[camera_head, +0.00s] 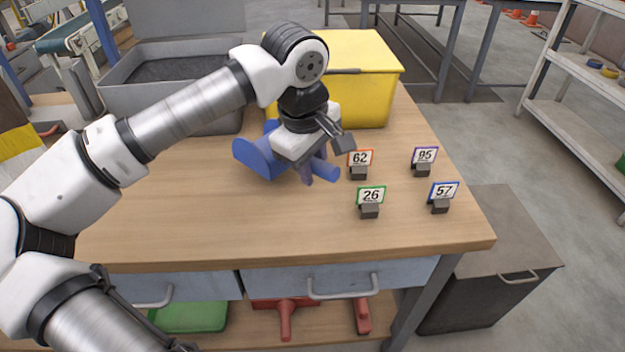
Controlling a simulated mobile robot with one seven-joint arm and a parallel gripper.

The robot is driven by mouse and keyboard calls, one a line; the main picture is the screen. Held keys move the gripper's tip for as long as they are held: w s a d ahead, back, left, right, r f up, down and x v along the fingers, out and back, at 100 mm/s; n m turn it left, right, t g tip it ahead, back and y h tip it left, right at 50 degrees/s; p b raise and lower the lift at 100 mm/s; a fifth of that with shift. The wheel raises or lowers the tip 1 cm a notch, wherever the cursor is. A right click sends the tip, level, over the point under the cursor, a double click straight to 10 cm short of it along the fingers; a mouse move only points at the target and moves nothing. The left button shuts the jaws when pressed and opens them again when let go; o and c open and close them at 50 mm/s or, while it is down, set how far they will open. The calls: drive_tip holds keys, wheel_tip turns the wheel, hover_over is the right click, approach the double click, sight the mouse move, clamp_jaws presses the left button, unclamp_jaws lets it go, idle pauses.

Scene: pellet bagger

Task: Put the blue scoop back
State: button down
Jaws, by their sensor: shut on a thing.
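The blue scoop (255,157) is in the head view, at or just above the wooden table (190,215) in front of the bins. Its wide bowl points left and its round handle (326,170) points right. My gripper (314,165) comes down over the scoop from above and is shut on it. The gripper body hides the middle of the scoop and the exact grip. I cannot tell if the scoop touches the table.
A yellow bin (365,95) stands behind the gripper, and a grey bin with dark contents (170,110) stands behind left. Number cards 62 (360,158), 95 (424,155), 26 (371,195) and 57 (443,190) stand right of the scoop. The front tabletop is clear.

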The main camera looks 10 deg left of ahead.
drive_tip(key=shift+f, duration=1.85)
drive_tip(key=shift+f, duration=0.15)
drive_tip(key=c, duration=1.2)
unclamp_jaws()
drive_tip(key=r, duration=0.4)
drive_tip(key=s+r, duration=0.1)
drive_tip(key=r, duration=0.3)
drive_tip(key=s+a+r, duration=0.1)
drive_tip(key=r, duration=0.3)
drive_tip(key=shift+s+p, duration=0.1)
drive_tip(key=shift+p, duration=0.2)
